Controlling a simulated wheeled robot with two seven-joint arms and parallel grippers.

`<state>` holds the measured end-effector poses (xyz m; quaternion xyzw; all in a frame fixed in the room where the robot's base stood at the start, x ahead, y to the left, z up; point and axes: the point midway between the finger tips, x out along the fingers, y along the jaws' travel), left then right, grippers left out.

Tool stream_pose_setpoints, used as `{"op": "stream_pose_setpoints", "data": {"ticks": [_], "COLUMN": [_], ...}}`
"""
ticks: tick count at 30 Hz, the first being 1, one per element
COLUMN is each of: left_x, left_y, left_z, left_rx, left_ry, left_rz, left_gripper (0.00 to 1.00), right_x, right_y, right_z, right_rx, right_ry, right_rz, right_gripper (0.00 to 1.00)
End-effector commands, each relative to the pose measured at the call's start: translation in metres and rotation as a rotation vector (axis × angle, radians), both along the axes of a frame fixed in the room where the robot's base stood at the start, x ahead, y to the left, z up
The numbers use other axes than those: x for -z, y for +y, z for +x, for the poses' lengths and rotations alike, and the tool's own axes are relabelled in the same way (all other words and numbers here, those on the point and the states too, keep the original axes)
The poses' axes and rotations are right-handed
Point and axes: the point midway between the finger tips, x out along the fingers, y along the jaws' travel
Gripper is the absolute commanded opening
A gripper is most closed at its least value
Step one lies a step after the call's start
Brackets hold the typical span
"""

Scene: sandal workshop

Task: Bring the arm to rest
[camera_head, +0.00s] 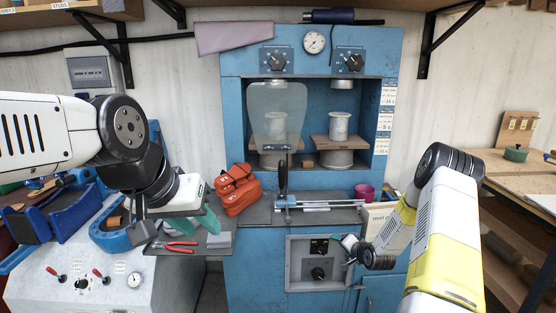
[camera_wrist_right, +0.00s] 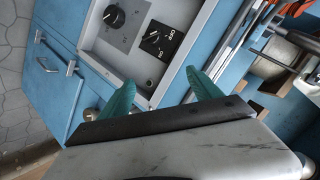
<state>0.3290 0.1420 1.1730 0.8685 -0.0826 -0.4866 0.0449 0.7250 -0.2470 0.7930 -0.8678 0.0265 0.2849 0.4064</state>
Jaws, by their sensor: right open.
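My right arm comes in from the lower right in the head view. Its gripper (camera_head: 347,243) is in front of the blue press cabinet, beside the lower control panel (camera_head: 318,262). In the right wrist view the two teal fingers of the right gripper (camera_wrist_right: 161,79) stand apart with nothing between them, and the panel with its dark knob and switch shows beyond them. My left arm comes in from the left. Its gripper (camera_head: 205,222) has teal fingers pointing down near red-handled pliers (camera_head: 176,246) and a grey block (camera_head: 219,240); its finger gap is unclear.
The blue press (camera_head: 233,100) stands at the centre with a steel ledge (camera_head: 318,215) in front. A wooden bench (camera_head: 500,168) is at the right. A grey lever console (camera_head: 60,285) stands at the lower left.

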Motion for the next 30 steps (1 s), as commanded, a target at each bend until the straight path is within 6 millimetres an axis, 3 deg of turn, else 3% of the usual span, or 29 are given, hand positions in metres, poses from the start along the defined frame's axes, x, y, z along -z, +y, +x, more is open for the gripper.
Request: {"op": "stream_pose_setpoints", "data": {"ticks": [1, 7, 14, 21, 30], "left_x": [0.000, 0.000, 0.000, 0.000, 0.000], "left_y": [0.000, 0.000, 0.000, 0.000, 0.000], "left_z": [0.000, 0.000, 0.000, 0.000, 0.000], "left_rx": [0.000, 0.000, 0.000, 0.000, 0.000], "left_ry": [0.000, 0.000, 0.000, 0.000, 0.000], "left_rz": [0.000, 0.000, 0.000, 0.000, 0.000], "left_gripper": [0.36, 0.36, 0.36, 0.36, 0.36], "right_x": [-0.025, -0.103, -0.189, -0.269, -0.341], "right_y": [0.000, 0.003, 0.013, 0.030, 0.056], "right_z": [0.003, -0.006, -0.038, -0.096, -0.195], "right_rx": [-0.018, -0.078, -0.138, -0.198, -0.295], "right_ry": [0.006, 0.063, 0.126, 0.184, 0.246], "right_rz": [-0.045, -0.205, -0.355, -0.470, -0.553], "right_gripper": [0.73, 0.73, 0.73, 0.73, 0.73]}}
